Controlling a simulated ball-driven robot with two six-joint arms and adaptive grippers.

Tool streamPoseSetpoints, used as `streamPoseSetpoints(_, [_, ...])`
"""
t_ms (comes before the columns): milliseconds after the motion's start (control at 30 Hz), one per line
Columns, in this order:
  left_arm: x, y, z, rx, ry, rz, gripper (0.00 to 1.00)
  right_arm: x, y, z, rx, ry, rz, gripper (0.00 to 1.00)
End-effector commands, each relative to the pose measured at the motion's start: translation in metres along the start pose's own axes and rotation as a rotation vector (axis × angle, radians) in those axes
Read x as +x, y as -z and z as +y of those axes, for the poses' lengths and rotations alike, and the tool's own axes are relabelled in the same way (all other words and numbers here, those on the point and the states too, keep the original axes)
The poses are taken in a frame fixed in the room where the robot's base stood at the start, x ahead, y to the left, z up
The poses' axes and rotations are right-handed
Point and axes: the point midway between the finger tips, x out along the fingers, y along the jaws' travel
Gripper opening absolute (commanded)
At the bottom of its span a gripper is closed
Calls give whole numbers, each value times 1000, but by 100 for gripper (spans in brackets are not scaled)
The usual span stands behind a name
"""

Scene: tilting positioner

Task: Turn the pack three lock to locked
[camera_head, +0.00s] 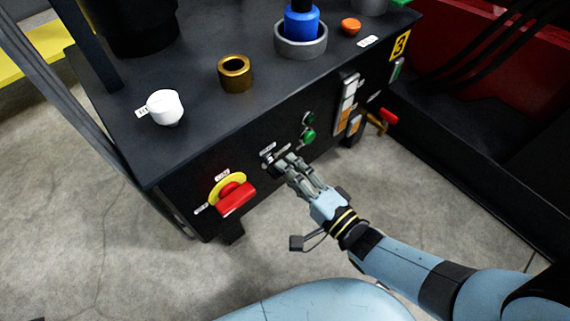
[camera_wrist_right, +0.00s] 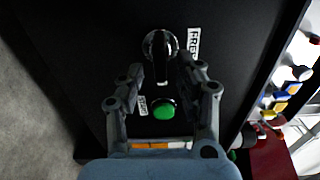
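The lock is a dark, shiny rotary knob (camera_wrist_right: 159,45) on the black front panel, seen in the right wrist view with a white label that seems to read FREE beside it. Its grip bar runs up and down in that picture. My right gripper (camera_wrist_right: 160,68) is open, with one finger on each side of the knob's lower end and gaps between. In the head view my right gripper (camera_head: 283,162) reaches the cabinet front and largely hides the knob. My left gripper is not in view.
A green button (camera_wrist_right: 163,109) lies close below the knob in the wrist view. A red rotary handle on a yellow plate (camera_head: 234,195) is left of my right gripper. A brass ring (camera_head: 235,73) and a white knob (camera_head: 165,107) are on the cabinet top (camera_head: 200,125).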

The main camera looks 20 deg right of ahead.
Motion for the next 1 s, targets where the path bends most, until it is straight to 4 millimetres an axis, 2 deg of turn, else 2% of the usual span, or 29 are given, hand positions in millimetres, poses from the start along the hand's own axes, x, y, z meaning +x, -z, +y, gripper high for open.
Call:
streamPoseSetpoints(200, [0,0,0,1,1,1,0,-52,0,1,-1,-4,-1,36])
streamPoseSetpoints(433, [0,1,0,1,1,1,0,-90,1,1,-1,-3,1,36])
streamPoseSetpoints(600, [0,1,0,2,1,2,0,-99,1,0,0,-1,1,36])
streamPoseSetpoints(1000, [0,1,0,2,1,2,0,-99,1,0,0,-1,1,36])
